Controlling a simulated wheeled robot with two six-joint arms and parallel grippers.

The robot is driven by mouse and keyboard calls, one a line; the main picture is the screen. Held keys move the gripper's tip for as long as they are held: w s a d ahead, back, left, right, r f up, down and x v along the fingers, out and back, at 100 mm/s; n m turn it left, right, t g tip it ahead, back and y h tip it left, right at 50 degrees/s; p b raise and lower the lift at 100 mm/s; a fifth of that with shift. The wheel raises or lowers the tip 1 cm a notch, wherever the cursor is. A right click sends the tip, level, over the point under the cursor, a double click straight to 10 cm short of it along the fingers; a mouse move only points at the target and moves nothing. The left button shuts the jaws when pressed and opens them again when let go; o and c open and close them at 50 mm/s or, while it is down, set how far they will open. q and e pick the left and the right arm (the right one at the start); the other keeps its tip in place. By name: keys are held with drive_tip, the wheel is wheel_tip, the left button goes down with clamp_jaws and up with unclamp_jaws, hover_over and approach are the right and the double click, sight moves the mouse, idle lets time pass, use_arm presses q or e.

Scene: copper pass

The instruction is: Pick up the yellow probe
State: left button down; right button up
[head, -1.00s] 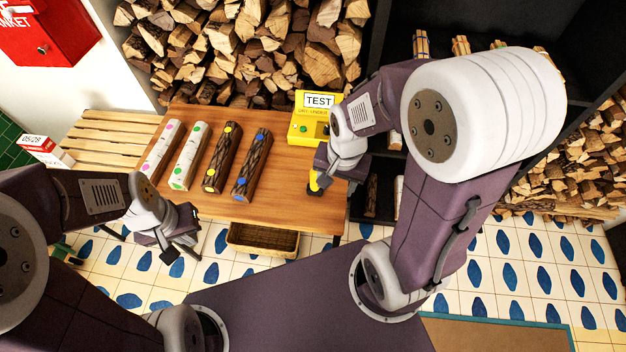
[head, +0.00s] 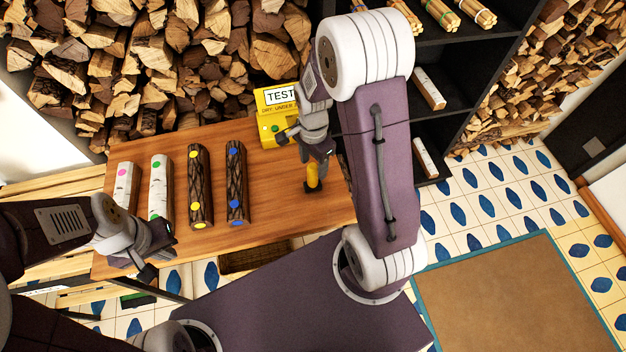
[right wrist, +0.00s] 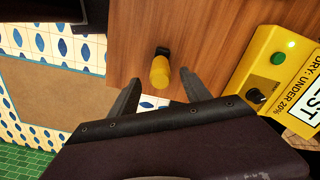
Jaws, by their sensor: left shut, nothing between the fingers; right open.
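The yellow probe (head: 313,176) stands on the wooden table (head: 285,215) near its right end, its dark base toward the table's front. In the right wrist view the yellow probe (right wrist: 160,72) lies ahead of and between the open fingers of my right gripper (right wrist: 158,90). In the head view my right gripper (head: 317,155) is just above the probe, partly covering its top. I cannot tell whether the fingers touch it. My left gripper (head: 150,255) is shut and empty near the table's front left edge.
A yellow test box (head: 268,128) stands behind the probe; it also shows in the right wrist view (right wrist: 262,75). Several logs with coloured dots (head: 197,185) lie on the table's left half. Stacked firewood (head: 160,60) is behind. A dark shelf (head: 450,60) stands right.

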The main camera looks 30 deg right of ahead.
sight(313, 176)
drive_tip(key=shift+w+a+f, duration=0.15)
drive_tip(key=shift+f, duration=0.25)
drive_tip(key=shift+w+a+f, duration=0.15)
drive_tip(key=shift+f, duration=0.25)
drive_tip(key=f, duration=0.4)
drive_tip(key=shift+s+d+f, duration=0.25)
drive_tip(key=shift+s, duration=0.15)
drive_tip(key=shift+w+f, duration=0.2)
drive_tip(key=shift+f, duration=0.15)
clamp_jaws()
